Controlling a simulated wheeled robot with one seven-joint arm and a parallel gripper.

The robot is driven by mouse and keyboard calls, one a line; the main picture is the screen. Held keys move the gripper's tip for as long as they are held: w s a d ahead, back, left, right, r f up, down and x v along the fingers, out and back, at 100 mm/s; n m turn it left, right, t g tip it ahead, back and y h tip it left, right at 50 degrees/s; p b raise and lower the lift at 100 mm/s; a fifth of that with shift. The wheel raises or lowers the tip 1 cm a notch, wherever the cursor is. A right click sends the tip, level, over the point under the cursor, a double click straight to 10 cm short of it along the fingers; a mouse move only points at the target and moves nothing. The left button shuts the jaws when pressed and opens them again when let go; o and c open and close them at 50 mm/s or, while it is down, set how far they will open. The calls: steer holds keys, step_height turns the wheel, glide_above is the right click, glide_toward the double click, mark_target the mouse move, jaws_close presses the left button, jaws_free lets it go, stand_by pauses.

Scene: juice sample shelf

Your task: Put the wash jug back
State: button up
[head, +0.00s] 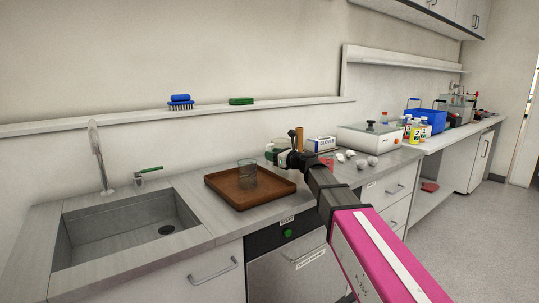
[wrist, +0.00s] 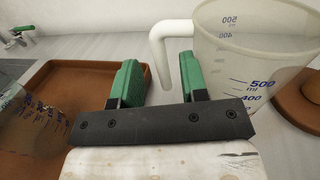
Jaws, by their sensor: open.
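A translucent jug (wrist: 255,60) with blue volume marks and a white handle (wrist: 172,30) stands on the counter at the right of the wrist view. My gripper (wrist: 160,65) is open, with green fingers. The hanging end of the handle shows between the fingers in the picture; I cannot tell if they touch it. A second clear marked vessel (wrist: 32,122) is at the left of the wrist view; in the head view a clear vessel (head: 247,174) stands on the brown tray (head: 225,190). In the head view my gripper (head: 275,152) is right of the tray, largely hiding the jug.
A sink (head: 130,232) with a tap lies left of the tray. A brown round object (wrist: 299,103) is beside the jug. A glove box (head: 322,143), a white device (head: 370,136) and small pale items stand farther right. A wall shelf (head: 215,107) holds a blue brush and green sponge.

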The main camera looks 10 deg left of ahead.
steer(key=v, duration=0.8)
steer(key=shift+d+f, duration=0.2)
steer(key=shift+f, duration=0.05)
